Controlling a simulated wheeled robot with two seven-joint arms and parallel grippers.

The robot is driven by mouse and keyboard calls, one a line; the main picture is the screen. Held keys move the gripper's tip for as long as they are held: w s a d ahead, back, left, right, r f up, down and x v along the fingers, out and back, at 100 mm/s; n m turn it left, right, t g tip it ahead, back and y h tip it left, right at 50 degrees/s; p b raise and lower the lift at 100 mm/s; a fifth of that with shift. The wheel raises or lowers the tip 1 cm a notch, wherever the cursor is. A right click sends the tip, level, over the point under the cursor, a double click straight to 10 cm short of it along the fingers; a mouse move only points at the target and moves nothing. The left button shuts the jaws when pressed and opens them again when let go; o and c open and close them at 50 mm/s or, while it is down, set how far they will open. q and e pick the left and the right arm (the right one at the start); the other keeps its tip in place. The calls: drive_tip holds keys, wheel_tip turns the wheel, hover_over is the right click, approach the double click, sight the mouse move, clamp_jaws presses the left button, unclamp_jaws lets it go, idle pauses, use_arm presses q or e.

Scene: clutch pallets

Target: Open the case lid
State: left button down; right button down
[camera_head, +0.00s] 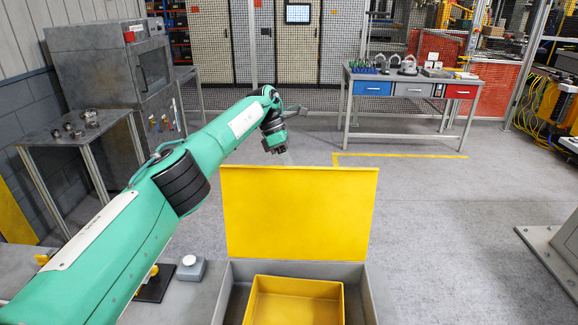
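The case (220,297) is a grey open-topped box at the bottom middle of the head view. Its yellow lid (298,215) stands raised, about upright, at the back edge of the case. A yellow inner box (296,284) sits inside the case, and its visible part looks empty. My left arm reaches in from the left, and my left gripper (284,157) is above and behind the top edge of the lid. Its fingers are small and partly hidden, so I cannot tell whether they are open or shut. My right gripper is not in view.
A grey block with a white button (190,268) is left of the case. A workbench with drawers (412,90) stands at the back right. A side table with metal parts (80,130) stands at the left. Open floor lies right of the lid.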

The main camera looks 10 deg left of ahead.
use_arm(q)
drive_tip(key=shift+f, duration=0.5)
drive_tip(key=c, duration=1.7)
unclamp_jaws()
drive_tip(key=shift+o, duration=1.2)
drive_tip(key=shift+w, duration=0.2)
drive_tip(key=shift+r, duration=0.1)
drive_tip(key=shift+r, duration=0.1)
wheel_tip(320, 180, up, 20)
drive_tip(key=p, duration=1.4)
drive_tip(key=shift+f, duration=0.2)
